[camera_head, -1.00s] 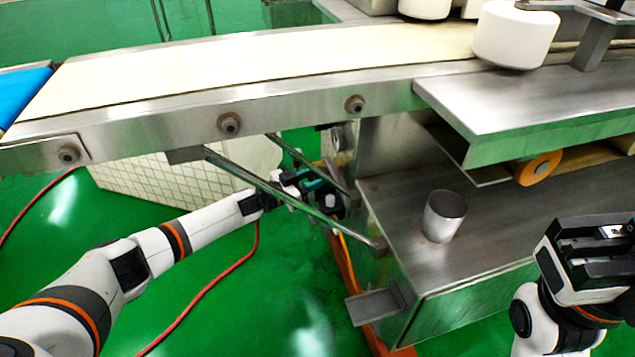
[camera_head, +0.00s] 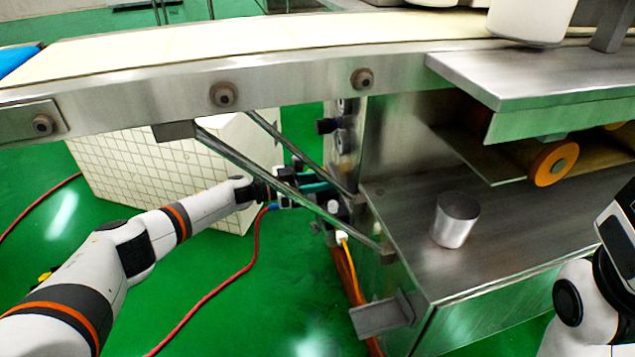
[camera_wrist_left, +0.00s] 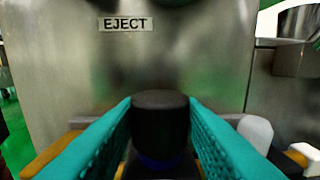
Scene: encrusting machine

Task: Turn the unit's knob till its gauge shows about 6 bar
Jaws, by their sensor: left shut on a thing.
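In the left wrist view a black round knob (camera_wrist_left: 160,122) stands upright between the two teal fingers of my left gripper (camera_wrist_left: 160,130). The fingers are shut on its sides. In the head view my left gripper (camera_head: 318,187) is behind the slanted metal struts, at the unit under the conveyor, and the knob cannot be made out there. No gauge face can be read in either view. At the right edge of the head view my right arm shows with a cut-off dark part of the right gripper (camera_head: 620,232); its fingers do not show.
Slanted struts (camera_head: 270,180) run under the conveyor (camera_head: 200,90) in front of my left gripper. A metal cup (camera_head: 456,220) stands on the steel shelf (camera_head: 400,215). A red hose (camera_head: 222,285) lies on the floor.

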